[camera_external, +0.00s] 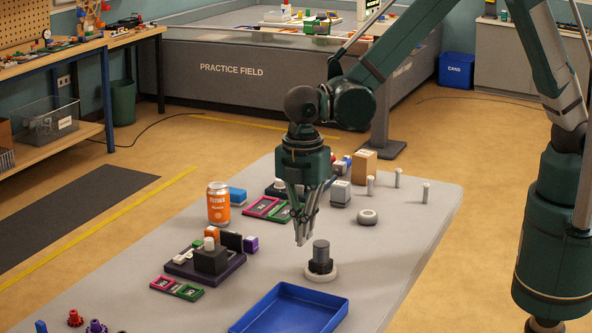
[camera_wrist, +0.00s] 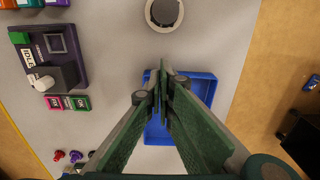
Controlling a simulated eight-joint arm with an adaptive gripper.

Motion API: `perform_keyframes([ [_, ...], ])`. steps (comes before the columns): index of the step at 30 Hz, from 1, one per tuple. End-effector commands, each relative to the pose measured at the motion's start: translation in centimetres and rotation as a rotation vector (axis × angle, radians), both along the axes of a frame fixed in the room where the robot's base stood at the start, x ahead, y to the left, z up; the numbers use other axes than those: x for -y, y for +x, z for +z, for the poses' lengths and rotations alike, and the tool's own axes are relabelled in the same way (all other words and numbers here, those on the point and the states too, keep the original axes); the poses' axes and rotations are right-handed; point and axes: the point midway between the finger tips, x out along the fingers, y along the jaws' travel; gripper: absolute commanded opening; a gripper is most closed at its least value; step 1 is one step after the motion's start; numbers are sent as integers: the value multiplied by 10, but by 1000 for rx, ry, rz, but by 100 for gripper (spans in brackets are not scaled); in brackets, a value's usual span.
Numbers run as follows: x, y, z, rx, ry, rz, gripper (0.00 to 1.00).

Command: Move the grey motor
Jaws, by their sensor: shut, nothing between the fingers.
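The grey motor (camera_external: 321,252), a short cylinder with a darker lower part, stands upright on a pale round base (camera_external: 322,273) on the table. In the wrist view the motor (camera_wrist: 164,12) is seen from above at the top edge, partly cut off. My gripper (camera_external: 301,242) points down, just left of the motor's top in the external view, shut and empty. In the wrist view my gripper (camera_wrist: 161,78) shows its fingertips together in front of the blue tray (camera_wrist: 204,90), hiding part of it. The motor is apart from the fingers.
The blue tray (camera_external: 293,325) lies empty at the table's near side. Left are a dark device on a purple base (camera_external: 204,265), a pink and green frame (camera_external: 177,288) and an orange can (camera_external: 218,203). A grey ring (camera_external: 367,217) and several small posts stand behind the motor.

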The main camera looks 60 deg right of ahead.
Motion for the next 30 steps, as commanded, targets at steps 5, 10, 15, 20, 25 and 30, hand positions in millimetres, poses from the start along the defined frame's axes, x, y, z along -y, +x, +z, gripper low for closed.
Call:
perform_keyframes([
  [5, 0, 0, -20, 0, 0, 0, 0],
  [10, 0, 0, -43, 0, 0, 0, 0],
  [15, 0, 0, -66, 0, 0, 0, 0],
  [20, 0, 0, -84, 0, 0, 0, 0],
  [25, 13, 1, -90, 0, 0, -2, 0],
  [30, 29, 0, -90, 0, 0, -1, 0],
])
